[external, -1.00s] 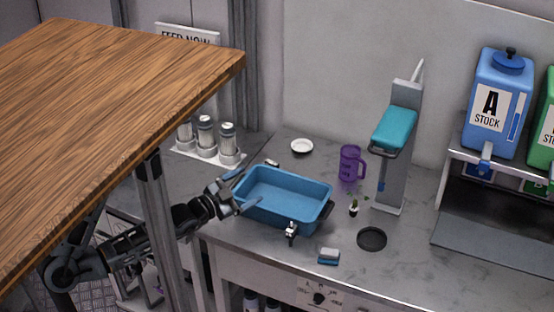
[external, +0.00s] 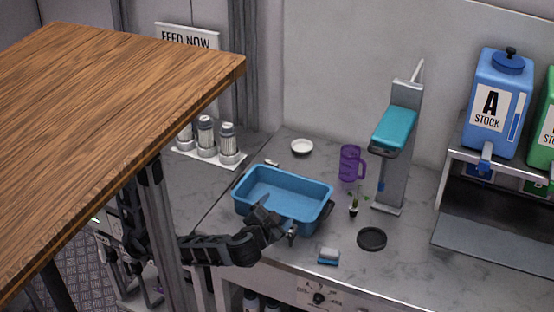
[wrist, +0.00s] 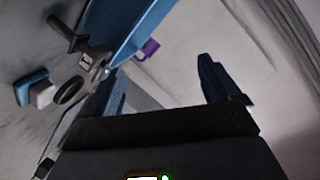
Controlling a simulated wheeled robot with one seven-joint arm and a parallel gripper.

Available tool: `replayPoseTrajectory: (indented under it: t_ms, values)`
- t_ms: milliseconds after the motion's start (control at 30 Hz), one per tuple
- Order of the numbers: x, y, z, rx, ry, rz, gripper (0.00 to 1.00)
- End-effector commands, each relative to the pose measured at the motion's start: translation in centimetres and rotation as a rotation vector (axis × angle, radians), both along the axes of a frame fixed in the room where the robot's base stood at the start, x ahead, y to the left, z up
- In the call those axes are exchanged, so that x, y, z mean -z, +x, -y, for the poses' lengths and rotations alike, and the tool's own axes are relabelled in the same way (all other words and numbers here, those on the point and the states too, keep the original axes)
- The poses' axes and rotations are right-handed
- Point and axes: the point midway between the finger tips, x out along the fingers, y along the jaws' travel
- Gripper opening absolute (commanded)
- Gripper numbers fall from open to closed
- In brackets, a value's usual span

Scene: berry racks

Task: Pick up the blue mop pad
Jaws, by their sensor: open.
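A small block, blue with a pale grey part, looks like the mop pad (external: 328,256). It lies on the grey counter near its front edge, right of the blue tub (external: 262,222). In the wrist view the pad (wrist: 36,91) is at the far left, outside the jaws. My gripper (external: 274,217) is at the tub's front side, left of the pad and apart from it. Its fingers are spread, with nothing between them in the wrist view (wrist: 160,86). I cannot tell from these views whether a finger touches the tub.
A small tap-like fitting (external: 292,233) is at the tub's front. A black round disc (external: 372,239) lies right of the pad. Behind stand a purple mug (external: 350,164) and a grey stand with a teal top (external: 397,129). A wooden tabletop (external: 110,90) overhangs the left.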

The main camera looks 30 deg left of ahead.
Motion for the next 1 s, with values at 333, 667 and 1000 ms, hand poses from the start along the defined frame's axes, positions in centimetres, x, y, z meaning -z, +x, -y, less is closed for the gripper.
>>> replayPoseTrajectory:
  t_ms: [333,667,1000]
  values:
    - [-3.6,-0.1,8.4,-0.199,-0.730,0.285,0.90]
    - [-0.3,-1.7,15.2,-0.229,-1.046,0.400,0.90]
    - [10.5,-3.5,16.9,-0.218,-0.694,0.305,0.90]
